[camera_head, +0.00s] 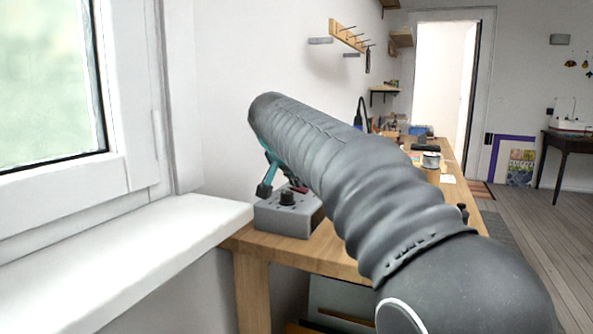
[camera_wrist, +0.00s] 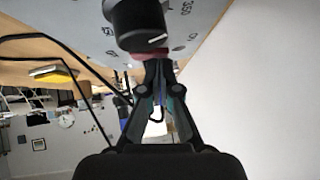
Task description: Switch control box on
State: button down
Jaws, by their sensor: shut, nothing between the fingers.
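The control box (camera_head: 283,222) is a grey box with a black knob (camera_head: 287,198) on top, at the near left end of the wooden workbench. A small red part (camera_head: 299,188) shows behind the knob. In the wrist view the grey panel (camera_wrist: 85,22) fills the top, with the black knob (camera_wrist: 138,18), printed marks and the red part (camera_wrist: 150,54). My gripper (camera_wrist: 158,66) is shut and empty, its tips right at the red part; I cannot tell if they touch it. In the head view my gripper (camera_head: 264,188) is over the box's left side, partly hidden by my arm.
The wooden workbench (camera_head: 335,262) runs back along the wall, with several tools and items farther along it. A white window sill (camera_head: 120,262) is left of the box. A wall rack (camera_head: 348,36) hangs above. The floor (camera_head: 540,225) at right is open.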

jog(key=shift+f, duration=0.1)
jog(key=shift+a+f, duration=0.15)
jog(key=shift+f, duration=0.15)
dwell(0.3)
jog(key=shift+f, duration=0.1)
jog(key=shift+s+d+b, duration=0.3)
jog(key=shift+d+b, duration=0.15)
jog(key=shift+d, duration=0.3)
jog(key=r+p, duration=0.1)
jog(key=r, duration=0.2)
jog(key=r+p, duration=0.1)
jog(key=shift+s+d+r+p, duration=0.15)
jog(key=shift+d+r+p, duration=0.15)
jog(key=shift+r+p, duration=0.1)
jog(key=v, duration=0.9)
jog(key=shift+s+r, duration=0.2)
jog(key=shift+s, duration=0.15)
jog(key=shift+a, duration=0.15)
